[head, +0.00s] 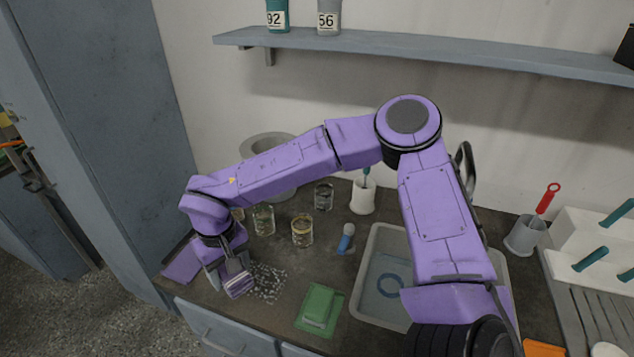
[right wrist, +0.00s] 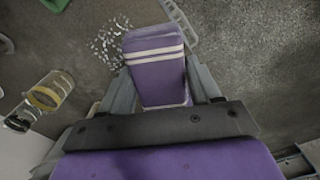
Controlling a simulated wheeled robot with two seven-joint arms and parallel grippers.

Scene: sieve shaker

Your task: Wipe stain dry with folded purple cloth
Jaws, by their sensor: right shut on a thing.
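The folded purple cloth (head: 239,285) has white stripes and is held in my right gripper (head: 222,274). In the right wrist view the same cloth (right wrist: 156,78) sits between the two grey fingers of the gripper (right wrist: 160,88), which are shut on it. The stain (head: 269,284) is a patch of pale, shiny specks on the dark counter, just right of the cloth. It also shows in the right wrist view (right wrist: 108,44), left of the cloth's far end. I cannot tell whether the cloth touches the counter. My left gripper is not in view.
A flat purple piece (head: 183,264) lies at the counter's left corner. Jars (head: 302,231) and (head: 263,220) stand behind the stain.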

